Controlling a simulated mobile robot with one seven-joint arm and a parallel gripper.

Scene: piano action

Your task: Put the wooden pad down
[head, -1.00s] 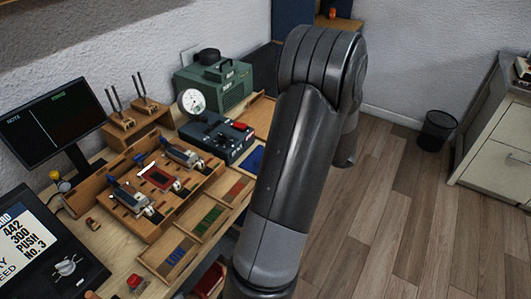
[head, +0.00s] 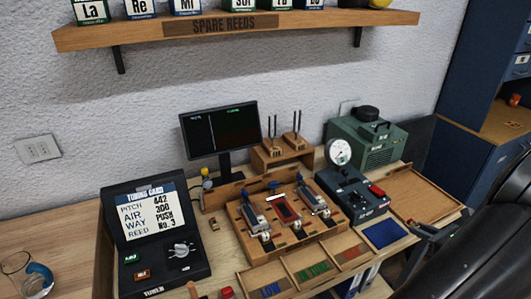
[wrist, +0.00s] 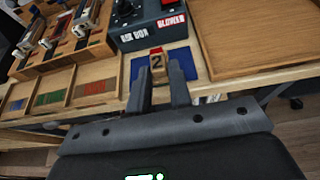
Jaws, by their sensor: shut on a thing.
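The blue mat also shows in the head view (head: 384,234), bare there.
A control box (head: 350,196) with a gauge stands behind the mat. An empty wooden tray (head: 422,196) is to its right. A wooden rack (head: 338,223) with reed parts and divided bins (head: 333,251) lie left. A green machine (head: 368,143) stands behind.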

